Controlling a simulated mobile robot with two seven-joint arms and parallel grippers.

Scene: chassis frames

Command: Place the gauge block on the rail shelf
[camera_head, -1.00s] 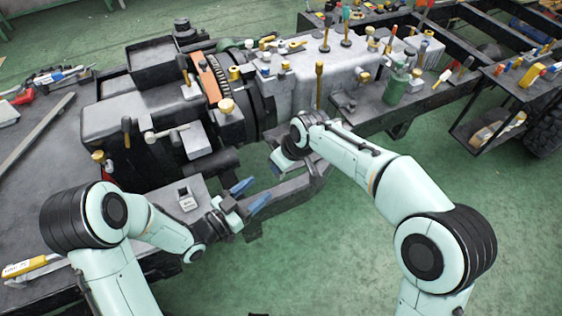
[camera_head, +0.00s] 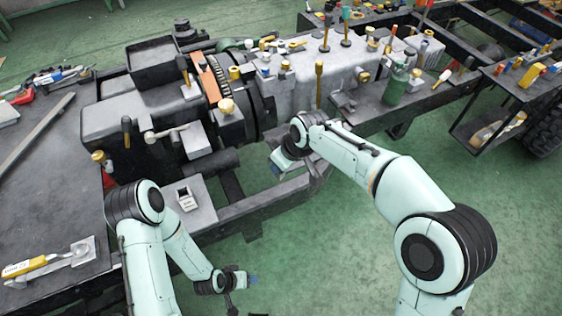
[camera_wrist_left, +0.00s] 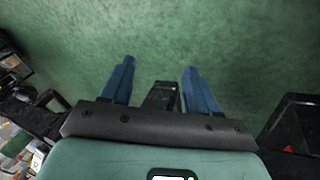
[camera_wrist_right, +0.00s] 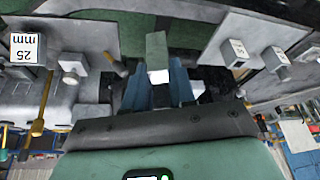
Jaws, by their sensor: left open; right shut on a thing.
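My right gripper (camera_wrist_right: 157,72) is shut on a grey block (camera_wrist_right: 157,50), which I take as the gauge block; it sticks out past the blue fingers in the right wrist view. In the head view this gripper (camera_head: 280,172) is beside the dark chassis rail, its fingers mostly hidden. A light grey plate (camera_head: 206,212) by the rail at left carries a small labelled block (camera_head: 186,198). A grey shelf (camera_head: 350,108) lies along the rail farther right; I cannot tell which is the rail shelf. My left gripper (camera_wrist_left: 158,78) is open and empty above the green floor.
A block marked 25 mm (camera_wrist_right: 25,50) and a block marked 50 (camera_wrist_right: 235,52) stand on grey surfaces either side of the right gripper. The engine (camera_head: 300,75) and a green bottle (camera_head: 396,88) stand behind. The floor in front is clear.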

